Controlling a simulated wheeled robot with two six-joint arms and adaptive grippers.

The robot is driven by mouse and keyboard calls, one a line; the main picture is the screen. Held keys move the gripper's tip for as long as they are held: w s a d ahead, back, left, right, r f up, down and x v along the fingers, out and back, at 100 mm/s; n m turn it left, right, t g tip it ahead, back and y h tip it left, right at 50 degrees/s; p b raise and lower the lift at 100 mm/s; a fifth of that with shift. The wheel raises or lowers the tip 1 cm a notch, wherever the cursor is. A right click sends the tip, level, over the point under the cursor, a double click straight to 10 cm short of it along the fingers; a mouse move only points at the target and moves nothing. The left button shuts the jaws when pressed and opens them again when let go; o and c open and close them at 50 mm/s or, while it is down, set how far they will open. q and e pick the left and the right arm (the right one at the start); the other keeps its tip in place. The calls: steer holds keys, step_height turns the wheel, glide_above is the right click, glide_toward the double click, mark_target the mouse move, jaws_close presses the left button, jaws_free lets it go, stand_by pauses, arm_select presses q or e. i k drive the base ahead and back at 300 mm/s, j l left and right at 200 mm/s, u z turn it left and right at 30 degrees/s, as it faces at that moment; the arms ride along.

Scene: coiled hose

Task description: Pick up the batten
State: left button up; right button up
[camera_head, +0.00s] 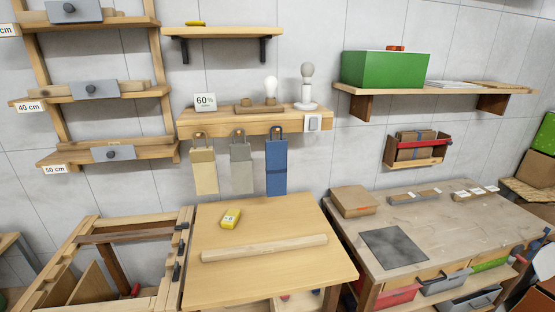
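The batten (264,248), a long pale wooden bar, lies flat on the wooden table (240,285) in the middle. It runs left to right, its right end slightly farther back. Nothing lies on it or touches it apart from the tabletop. Neither of my grippers is in view.
A small yellow object (230,219) lies behind the batten. A wooden frame (75,280) with dark clamps stands left. A grey-topped bench (450,230) with a dark square plate (394,248) and a cardboard box (353,201) stands right. The tabletop is otherwise clear.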

mark_target(234, 252)
steer(key=i+j+z, duration=0.2)
steer(key=z, duration=0.15)
steer(key=i+j+z, duration=0.1)
steer(key=j+z, duration=0.25)
